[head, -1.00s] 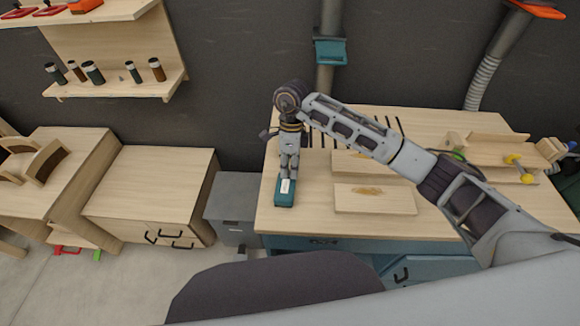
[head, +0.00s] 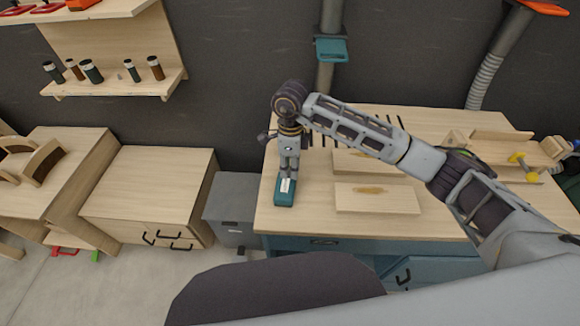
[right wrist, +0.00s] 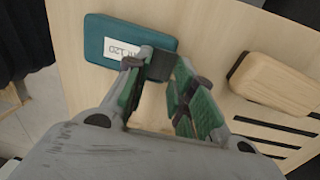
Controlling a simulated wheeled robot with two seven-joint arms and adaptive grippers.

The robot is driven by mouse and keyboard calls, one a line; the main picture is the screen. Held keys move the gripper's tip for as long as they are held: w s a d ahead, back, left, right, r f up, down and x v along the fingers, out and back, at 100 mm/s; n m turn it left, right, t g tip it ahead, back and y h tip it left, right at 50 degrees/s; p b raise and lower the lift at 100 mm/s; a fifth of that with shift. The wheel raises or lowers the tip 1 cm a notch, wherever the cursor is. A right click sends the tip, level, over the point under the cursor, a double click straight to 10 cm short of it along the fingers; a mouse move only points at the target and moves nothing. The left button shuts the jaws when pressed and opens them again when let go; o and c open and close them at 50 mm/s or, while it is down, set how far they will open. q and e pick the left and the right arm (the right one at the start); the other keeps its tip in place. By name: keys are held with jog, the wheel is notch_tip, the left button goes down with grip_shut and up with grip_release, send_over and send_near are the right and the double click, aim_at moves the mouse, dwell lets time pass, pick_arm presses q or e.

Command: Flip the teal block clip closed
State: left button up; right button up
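The teal block (head: 285,195) lies near the left front corner of the wooden worktop, with a white label on its top. In the right wrist view the teal block (right wrist: 108,40) shows printed letters on the label. A dark grey clip piece (right wrist: 160,65) stands at the block's edge, tilted up. My right gripper (head: 289,176) points down over the block. In the right wrist view the fingertips of my right gripper (right wrist: 158,68) are apart, with the clip piece between them; whether both touch it cannot be told. My left gripper is not in view.
Flat wooden boards (head: 376,198) lie right of the block. A wooden block (right wrist: 270,82) lies beside slots in the worktop (head: 300,225). A wooden rack with yellow knobs (head: 517,158) stands at the right. A grey bin (head: 231,205) stands left of the worktop.

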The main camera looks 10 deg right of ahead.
jog(key=o, duration=0.3)
jog(key=shift+r, duration=0.1)
jog(key=shift+w+d+r, duration=0.1)
jog(key=shift+w+r, duration=0.1)
jog(key=shift+r, duration=1.75)
jog(key=shift+w+r, duration=0.15)
jog(key=shift+r, duration=1.85)
jog(key=shift+w+d+r, duration=0.1)
jog(key=shift+w+r, duration=0.1)
jog(key=shift+r, duration=1.75)
